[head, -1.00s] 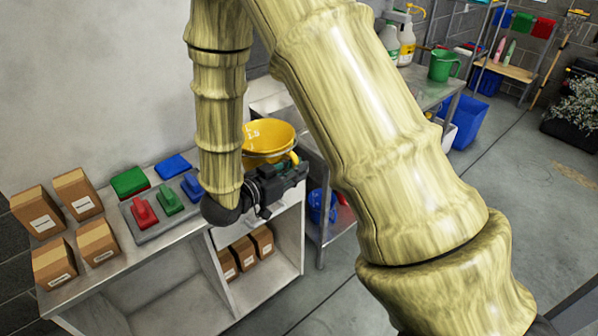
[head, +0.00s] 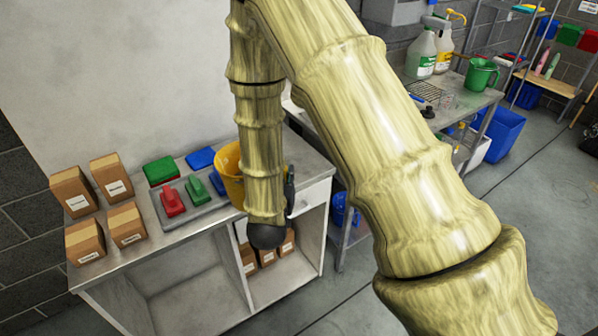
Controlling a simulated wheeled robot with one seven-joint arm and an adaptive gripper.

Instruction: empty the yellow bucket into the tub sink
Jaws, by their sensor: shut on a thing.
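The yellow bucket (head: 229,166) is at the right part of the left counter, close to the blue pads. My arm's last link covers its right side, and its inside and contents are hidden. I cannot tell whether it rests on the counter or hangs just above it. My gripper (head: 289,190) is mostly hidden behind my dark wrist; only a narrow dark part shows at the bucket's right. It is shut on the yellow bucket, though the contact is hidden. I cannot make out the tub sink; my arm covers much of the middle.
Green, red and blue pads (head: 172,201) and several cardboard boxes (head: 74,191) stand on the left counter (head: 185,240). A steel table at the back right holds jugs (head: 421,53) and a green pitcher (head: 481,75). A blue bin (head: 500,135) stands beside it. Floor is clear at right.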

